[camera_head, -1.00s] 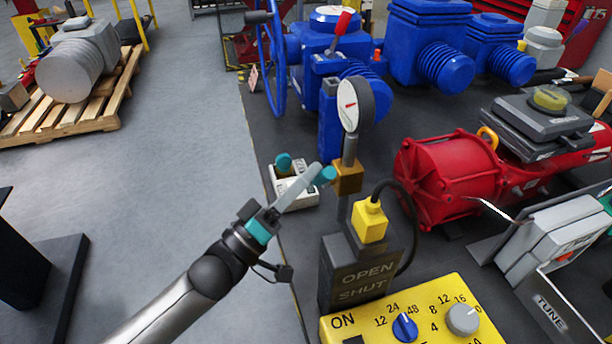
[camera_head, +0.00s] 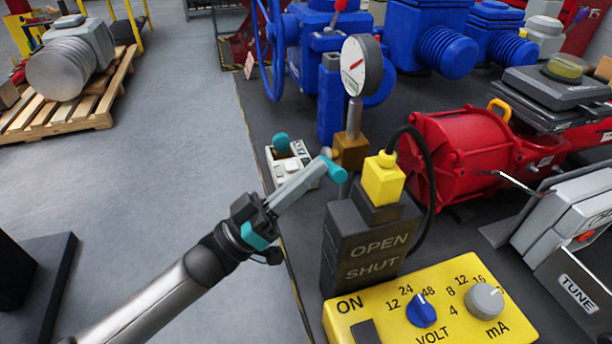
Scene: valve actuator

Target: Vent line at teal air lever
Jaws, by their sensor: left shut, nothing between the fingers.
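The teal air lever (camera_head: 333,170) sits on the left side of a brass valve block (camera_head: 350,151), below a round gauge (camera_head: 359,66) with a white face and red needle. The lever slants from upper left to lower right. My left gripper (camera_head: 320,167) is shut with nothing between its fingers. Its light grey fingertips are right at the lever, overlapping it in the picture; whether they touch I cannot tell. The gripper hides part of the white box behind it. My right gripper is not in view.
A white box (camera_head: 304,154) with a teal knob (camera_head: 281,143) stands behind my gripper. A dark OPEN/SHUT housing (camera_head: 357,240) with a yellow plug (camera_head: 383,180) and a yellow meter panel (camera_head: 450,317) are close on the right. A red actuator (camera_head: 455,155) lies beyond.

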